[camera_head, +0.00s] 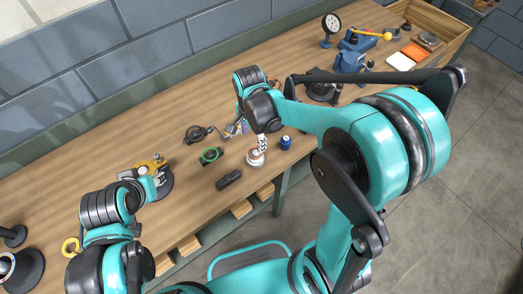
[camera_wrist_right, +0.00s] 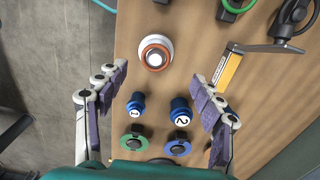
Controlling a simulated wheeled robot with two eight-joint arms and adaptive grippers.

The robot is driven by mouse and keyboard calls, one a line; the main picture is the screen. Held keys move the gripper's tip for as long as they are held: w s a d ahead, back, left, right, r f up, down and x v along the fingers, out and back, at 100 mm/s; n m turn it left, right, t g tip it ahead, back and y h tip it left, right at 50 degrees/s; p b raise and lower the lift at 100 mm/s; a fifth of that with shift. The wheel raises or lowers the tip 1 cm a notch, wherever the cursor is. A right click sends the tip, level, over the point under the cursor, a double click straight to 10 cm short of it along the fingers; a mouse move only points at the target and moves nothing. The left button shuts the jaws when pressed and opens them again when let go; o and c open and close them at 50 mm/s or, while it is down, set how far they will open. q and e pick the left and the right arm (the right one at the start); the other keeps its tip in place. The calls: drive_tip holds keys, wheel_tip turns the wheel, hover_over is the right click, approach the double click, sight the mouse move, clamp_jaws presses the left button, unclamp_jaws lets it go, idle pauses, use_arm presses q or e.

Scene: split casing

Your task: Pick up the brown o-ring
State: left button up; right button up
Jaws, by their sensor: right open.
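A brown-orange ring (camera_wrist_right: 143,47) sits around a white round piece (camera_wrist_right: 154,58) at the upper middle of the right wrist view. The white piece also shows on the bench in the head view (camera_head: 256,160), just below my right gripper (camera_head: 252,136). My right gripper (camera_wrist_right: 158,112) is open and empty, its two fingers spread wide, with the ring beyond the fingertips and between their lines. In the head view my right arm hides part of the gripper. My left gripper (camera_head: 148,184) is over the left of the bench, by a yellow part; its fingers are unclear.
Blue cylinders marked 1 (camera_wrist_right: 136,104) and 2 (camera_wrist_right: 180,112) stand between my right fingers. A green-ringed (camera_wrist_right: 133,153) and a blue-ringed black piece (camera_wrist_right: 178,158) lie nearer. A yellow-and-grey tool (camera_wrist_right: 229,72) lies right. A black block (camera_head: 229,180) lies near the bench's front edge.

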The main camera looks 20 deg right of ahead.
sight(255, 152)
drive_tip(key=f, duration=0.2)
drive_tip(key=f+b, duration=0.1)
drive_tip(key=f, duration=0.1)
drive_tip(key=f+b, duration=0.1)
drive_tip(key=f, duration=0.1)
drive_tip(key=shift+s+d, duration=0.2)
drive_tip(key=shift+d, duration=0.2)
drive_tip(key=shift+a+f, duration=0.1)
drive_tip(key=shift+f, duration=0.2)
drive_tip(key=shift+f+b, duration=0.25)
drive_tip(key=shift+b, duration=0.1)
drive_tip(key=shift+c, duration=0.3)
drive_tip(key=c, duration=0.8)
drive_tip(key=shift+r, duration=0.1)
